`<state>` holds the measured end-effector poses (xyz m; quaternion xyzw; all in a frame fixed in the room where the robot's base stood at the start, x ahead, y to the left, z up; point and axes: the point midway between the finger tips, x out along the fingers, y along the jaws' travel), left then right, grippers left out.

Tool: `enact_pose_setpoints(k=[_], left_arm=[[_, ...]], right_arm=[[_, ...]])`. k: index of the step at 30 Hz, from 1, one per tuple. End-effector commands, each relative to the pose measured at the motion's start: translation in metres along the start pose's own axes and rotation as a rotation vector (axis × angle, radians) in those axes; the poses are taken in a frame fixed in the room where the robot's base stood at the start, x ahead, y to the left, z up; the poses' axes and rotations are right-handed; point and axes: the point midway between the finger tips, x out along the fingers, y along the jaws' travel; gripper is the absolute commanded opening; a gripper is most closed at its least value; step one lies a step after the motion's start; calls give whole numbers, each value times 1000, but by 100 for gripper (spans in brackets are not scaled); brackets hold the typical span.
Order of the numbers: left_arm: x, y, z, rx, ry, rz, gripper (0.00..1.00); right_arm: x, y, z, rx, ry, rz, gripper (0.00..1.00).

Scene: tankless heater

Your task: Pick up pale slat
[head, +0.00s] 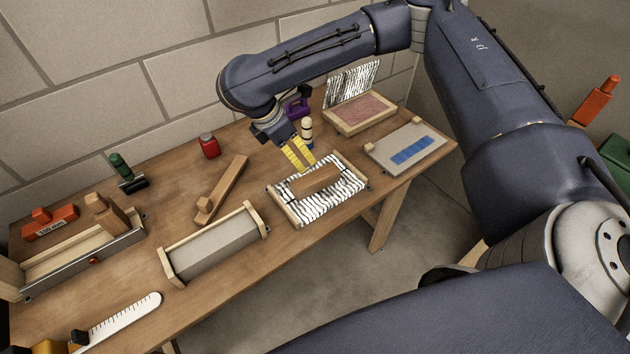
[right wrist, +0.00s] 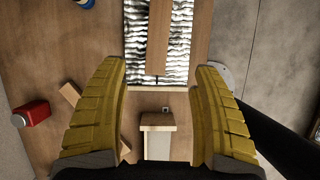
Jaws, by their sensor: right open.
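A plain wooden slat (head: 317,180), light to mid brown, lies on a black-and-white ridged bed in a wooden-framed tray (head: 277,191). It is the likeliest pale slat, though its tone is not very pale. My right gripper (head: 304,165) is open and empty, its yellow fingers pointing down near the tray's far left side. In the right wrist view the slat (right wrist: 158,35) runs lengthwise beyond the two spread fingertips, roughly centred between them. The fingers do not appear to touch it. My left gripper is not in view.
A grey-topped wooden-ended box (head: 213,245) and a wooden bar with a block (head: 222,190) stand left of the tray. A red jar (head: 208,146) is behind. A board with a blue patch (head: 405,149) lies right. The table's front edge is close to the tray.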

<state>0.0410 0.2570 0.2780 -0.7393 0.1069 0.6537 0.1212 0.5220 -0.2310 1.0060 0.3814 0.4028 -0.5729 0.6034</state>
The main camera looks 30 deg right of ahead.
Motion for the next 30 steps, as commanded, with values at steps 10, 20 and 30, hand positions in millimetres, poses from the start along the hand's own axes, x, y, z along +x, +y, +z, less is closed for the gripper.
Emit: enact_pose_setpoints(k=[10,20,30], left_arm=[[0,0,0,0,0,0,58],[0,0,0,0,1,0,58],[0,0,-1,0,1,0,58]], right_arm=[[55,-1,-1,1,3,-4,66],[96,0,-1,2,3,-1,66],[109,1,-1,1,2,0,66]])
